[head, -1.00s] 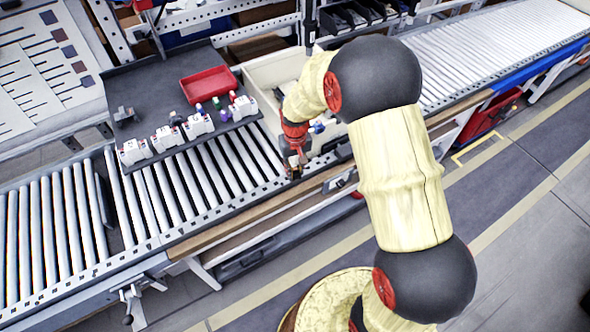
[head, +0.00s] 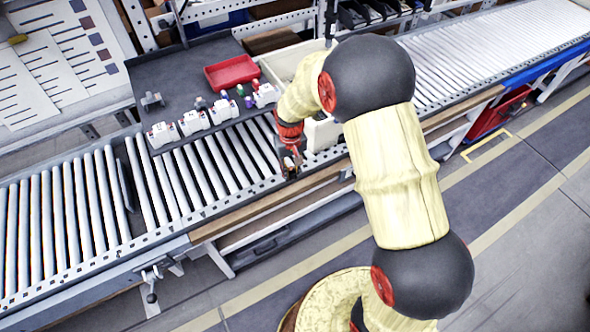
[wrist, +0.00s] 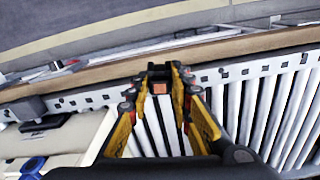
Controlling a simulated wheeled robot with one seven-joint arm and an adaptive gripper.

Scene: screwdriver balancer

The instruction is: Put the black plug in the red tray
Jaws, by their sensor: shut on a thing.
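The red tray (head: 231,73) lies on the dark shelf behind the roller conveyor, up and left of my gripper in the head view. It looks empty. My gripper (head: 289,168) is over the near edge of the conveyor. In the wrist view, my gripper's fingertips (wrist: 159,80) are closed on a small dark piece, apparently the black plug (wrist: 158,71). An orange patch shows just below it. The plug is too small to make out clearly in the head view.
Several white blocks (head: 193,122) line the shelf's front edge, with small coloured pieces near the tray. A cream bin (head: 287,64) stands right of the tray, partly behind my arm. The rollers (head: 215,160) left of my gripper are clear.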

